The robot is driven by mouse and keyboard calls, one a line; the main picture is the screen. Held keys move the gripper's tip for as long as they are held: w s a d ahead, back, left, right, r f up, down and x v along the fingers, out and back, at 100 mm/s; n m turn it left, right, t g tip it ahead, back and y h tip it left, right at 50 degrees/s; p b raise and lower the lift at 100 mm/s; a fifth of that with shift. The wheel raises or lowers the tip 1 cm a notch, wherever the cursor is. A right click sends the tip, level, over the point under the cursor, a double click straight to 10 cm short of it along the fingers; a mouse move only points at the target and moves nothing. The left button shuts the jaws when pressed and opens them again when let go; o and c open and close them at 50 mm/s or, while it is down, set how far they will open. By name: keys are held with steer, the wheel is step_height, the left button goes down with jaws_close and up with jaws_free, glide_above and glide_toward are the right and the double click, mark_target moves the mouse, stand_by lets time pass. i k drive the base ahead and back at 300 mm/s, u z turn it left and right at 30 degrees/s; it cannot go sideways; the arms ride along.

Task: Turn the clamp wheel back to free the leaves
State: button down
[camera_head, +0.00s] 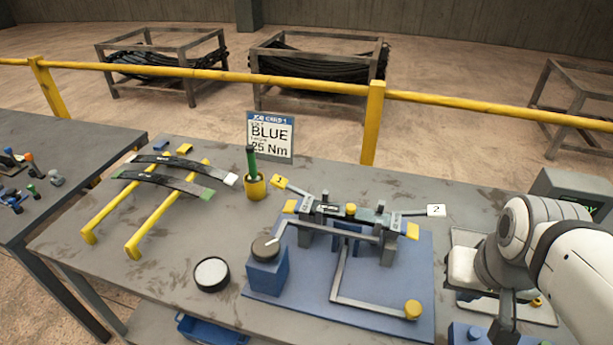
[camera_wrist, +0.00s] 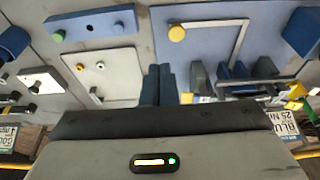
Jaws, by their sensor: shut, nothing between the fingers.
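The clamp fixture stands on a blue plate (camera_head: 285,300) on the grey bench. A dark round wheel with a pale pointer (camera_head: 265,247) sits on a blue block at its left. A bent grey crank bar ends in a yellow knob (camera_head: 413,309), which also shows in the wrist view (camera_wrist: 176,33). Dark leaves (camera_head: 345,211) lie across the grey clamp posts, with tags 1 and 2 at their ends. My gripper (camera_wrist: 158,85) is shut and empty, right of the blue plate, apart from the wheel and knob.
Two curved leaves (camera_head: 165,182) rest on yellow rails at the left. A yellow cup with a green-handled tool (camera_head: 255,187) stands before a BLUE 25 Nm sign (camera_head: 270,135). A round pale-topped tin (camera_head: 211,274) is left of the plate. A yellow rail runs behind the bench.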

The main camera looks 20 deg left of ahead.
mark_target(264, 248)
steer(key=u, duration=0.1)
steer(key=k, duration=0.5)
steer(key=z, duration=1.55)
steer(key=k, duration=1.4)
steer(key=u, duration=0.95)
steer(key=i, duration=1)
steer(key=u, duration=0.05)
